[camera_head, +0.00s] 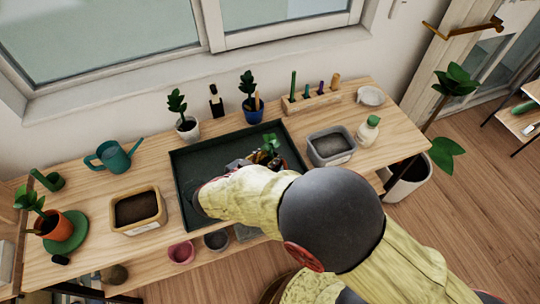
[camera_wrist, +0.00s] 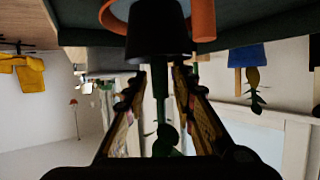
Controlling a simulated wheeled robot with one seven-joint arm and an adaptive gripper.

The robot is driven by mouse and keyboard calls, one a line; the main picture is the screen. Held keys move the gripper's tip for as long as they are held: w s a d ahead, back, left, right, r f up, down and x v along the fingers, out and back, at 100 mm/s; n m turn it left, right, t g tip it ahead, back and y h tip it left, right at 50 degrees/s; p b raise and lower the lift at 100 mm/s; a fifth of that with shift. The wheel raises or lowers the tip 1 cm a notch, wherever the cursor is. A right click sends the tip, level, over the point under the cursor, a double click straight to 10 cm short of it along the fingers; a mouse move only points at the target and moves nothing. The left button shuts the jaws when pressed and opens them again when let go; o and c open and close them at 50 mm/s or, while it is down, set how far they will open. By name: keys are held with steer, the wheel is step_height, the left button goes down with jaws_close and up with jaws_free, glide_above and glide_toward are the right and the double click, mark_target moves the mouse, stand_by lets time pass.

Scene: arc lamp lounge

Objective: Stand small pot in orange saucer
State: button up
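The small pot (camera_wrist: 157,32) is dark and tapered, with a green stem and leaves (camera_wrist: 162,140). The wrist view is upside down, so the pot stands upright there. Orange rim parts of the saucer (camera_wrist: 112,14) show beside and behind it; whether it rests fully inside is hidden. My gripper (camera_wrist: 160,76) has its fingers on either side of the stem, just above the pot's rim, with narrow gaps beside the stem.
The dark green tray (camera_head: 205,152) lies mid-bench. A white pot (camera_head: 187,129), a blue pot (camera_head: 253,113) and a black bottle (camera_head: 216,104) stand behind it. A grey tub (camera_head: 331,147) is right of it; a soil tub (camera_head: 138,211) and teal watering can (camera_head: 113,157) are left.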

steer(key=shift+o, duration=0.4)
steer(key=shift+s+a+r, duration=0.15)
steer(key=shift+r, duration=0.1)
steer(key=p+v, duration=0.4)
steer(key=v, duration=0.8)
steer(key=w+a+r+t+y, duration=0.1)
steer(key=w+a+r+y, duration=0.15)
steer(key=w+r, duration=0.3)
steer(key=w+a+r+t+y, duration=0.1)
steer(key=w+r+y, duration=0.3)
steer(key=w, duration=0.3)
step_height(320, 180, up, 12)
steer(key=w+n+y, duration=0.2)
steer(key=n+y, duration=0.2)
steer(key=y, duration=0.2)
steer(key=s+d+r+n+g+y, duration=0.15)
steer(key=s+d+r+n, duration=0.25)
steer(key=s+d, duration=0.4)
steer(key=s+d+f+g+h, duration=0.2)
steer(key=s+d, duration=0.6)
steer(key=s, duration=0.1)
steer(key=s+d+f+g+h, duration=0.2)
steer(key=s+d+g+h, duration=0.1)
steer(key=s+d, duration=0.6)
steer(key=shift+d+f+n, duration=0.25)
steer(key=shift+f+n, duration=0.05)
steer(key=shift+f, duration=0.05)
